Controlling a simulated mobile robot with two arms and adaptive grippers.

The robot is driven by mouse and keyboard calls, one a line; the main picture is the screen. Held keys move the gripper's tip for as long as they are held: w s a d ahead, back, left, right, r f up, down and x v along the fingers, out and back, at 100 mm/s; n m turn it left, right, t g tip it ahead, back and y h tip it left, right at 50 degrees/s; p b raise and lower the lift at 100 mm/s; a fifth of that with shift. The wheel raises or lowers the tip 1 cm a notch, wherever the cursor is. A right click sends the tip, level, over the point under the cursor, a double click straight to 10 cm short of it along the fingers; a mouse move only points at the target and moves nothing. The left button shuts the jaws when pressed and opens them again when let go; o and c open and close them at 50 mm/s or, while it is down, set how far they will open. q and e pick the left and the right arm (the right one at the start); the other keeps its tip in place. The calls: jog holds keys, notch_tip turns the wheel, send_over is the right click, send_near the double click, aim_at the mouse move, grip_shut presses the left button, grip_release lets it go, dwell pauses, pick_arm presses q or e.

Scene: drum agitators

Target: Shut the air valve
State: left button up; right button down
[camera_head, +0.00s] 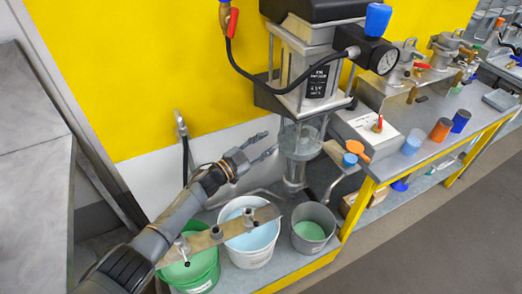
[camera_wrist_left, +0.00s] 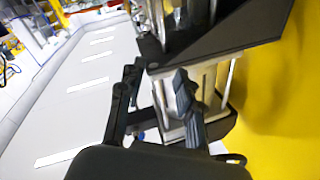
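A small valve with a red lever (camera_head: 232,22) sits at the top, at the upper end of a black hose, in front of the yellow wall. The lever hangs roughly downward along the hose. I take it for the air valve, though its label does not show. My left gripper (camera_head: 269,145) is open and empty, well below the valve and left of the glass vessel. In the left wrist view the two fingers of the left gripper (camera_wrist_left: 158,92) stand apart with nothing between them; the valve cannot be made out there. My right gripper is not in view.
A machine (camera_head: 318,75) with a gauge (camera_head: 387,62) and blue knob (camera_head: 377,19) stands above the glass vessel (camera_head: 300,140). A green bucket (camera_head: 203,272), a white bucket (camera_head: 248,258) and a grey bucket (camera_head: 313,243) stand below. A box with a red switch (camera_head: 378,124) is right.

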pick_arm(q)
jog(key=shift+s+a+f+n+t+y, duration=0.1)
jog(key=shift+a+f+n+t+y, duration=0.2)
jog(key=shift+f, duration=0.4)
jog(key=shift+s+a+f+n+t+y, duration=0.1)
jog(key=shift+a+f+n+y, duration=0.25)
jog(key=shift+f, duration=0.3)
